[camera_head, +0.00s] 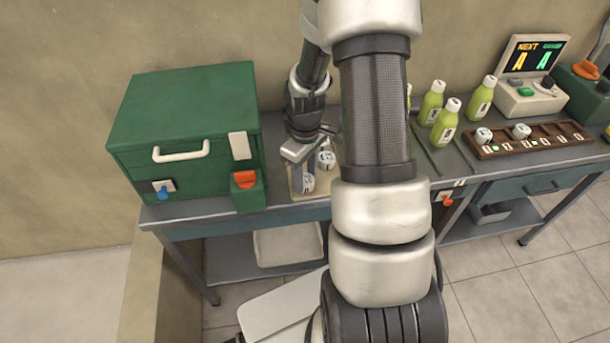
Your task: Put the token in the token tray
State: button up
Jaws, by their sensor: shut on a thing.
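My gripper (304,177) points down at the left part of the bench, over a shallow pale tray (322,186). It is shut on a white token with dark marks (308,184), low at the tray's front. Another white marked token (326,160) is just behind it, in or over the same tray. A brown slotted tray (545,145) with a row of small lit marks lies on the right of the bench. I cannot tell whether the held token touches the pale tray. My arm hides the bench's middle.
A green cabinet (185,130) with a white handle and an orange-red lever stands left of the gripper. Several green bottles (444,122) stand right of my arm. A display box (528,80) showing "NEXT" stands behind the brown tray. The bench's front edge is close to the gripper.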

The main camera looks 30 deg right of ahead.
aim_at(305, 179)
jog(key=o, duration=1)
jog(key=shift+o, duration=0.2)
notch_tip(305, 179, up, 12)
jog(key=p, duration=0.1)
jog(key=shift+p, duration=0.3)
jog(key=shift+r, duration=0.2)
